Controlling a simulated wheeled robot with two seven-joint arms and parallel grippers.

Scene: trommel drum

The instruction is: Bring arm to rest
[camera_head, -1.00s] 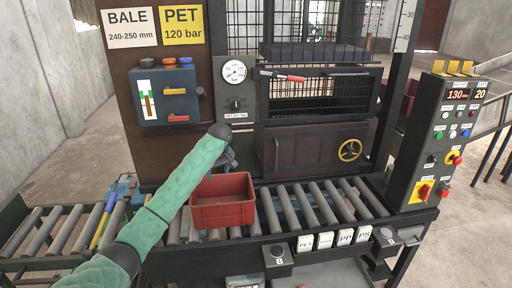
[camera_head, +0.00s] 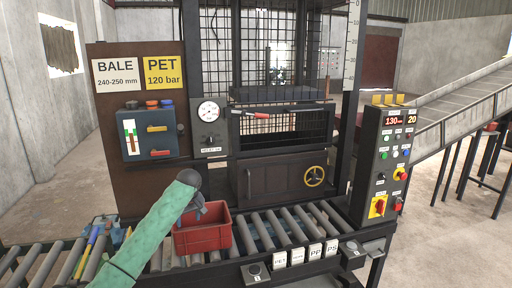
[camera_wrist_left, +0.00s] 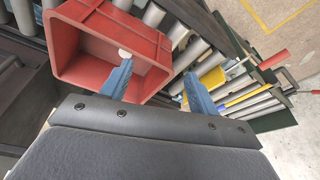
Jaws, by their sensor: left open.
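My left arm, in a green sleeve, comes in from the lower left in the head view. My left gripper (camera_head: 193,212) is at the left rim of a red crate (camera_head: 204,236) on the roller conveyor, partly hidden by the arm. One finger overlaps the red crate (camera_wrist_left: 72,62) in the picture and the other overlaps the rollers. A small whitish thing (camera_wrist_left: 125,53) shows in the crate. My right gripper is not in view.
The roller conveyor (camera_head: 283,228) runs in front of the baling press (camera_head: 267,178). A control box (camera_head: 385,150) stands at the right. Blue and yellow tools (camera_head: 88,246) lie at the left. Small labelled blocks (camera_head: 315,250) sit along the front edge.

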